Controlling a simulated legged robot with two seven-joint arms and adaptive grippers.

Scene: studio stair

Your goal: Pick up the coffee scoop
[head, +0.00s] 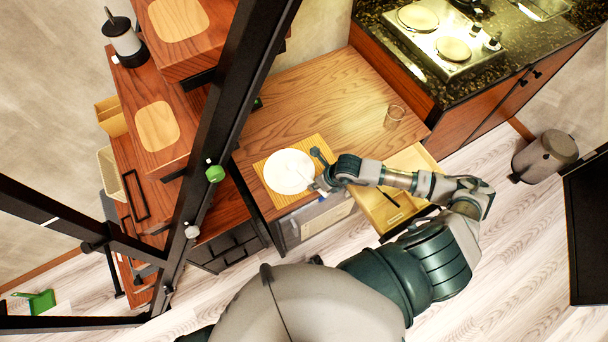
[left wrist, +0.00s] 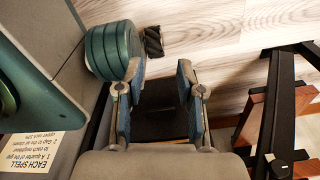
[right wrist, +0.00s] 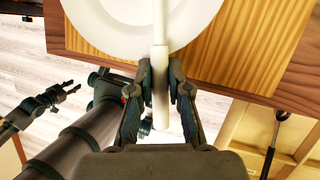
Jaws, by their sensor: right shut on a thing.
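A slim white handle, which I take to be the coffee scoop (right wrist: 160,85), stands out in the right wrist view and crosses in front of a white plate. Its far end is out of that view, so no bowl shows. My right gripper (right wrist: 162,92) is shut on this handle. In the head view my right gripper (head: 322,184) is small, at the plate's right lower edge by the table front, and a bit of white shows at its tip. My left gripper (left wrist: 160,70) is open and empty above the floor, away from the table.
The white plate (head: 289,171) lies on a yellow striped placemat (head: 278,200). A dark utensil-like shape (head: 318,155) shows to its right. An open drawer (head: 376,211) juts out below the table edge.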

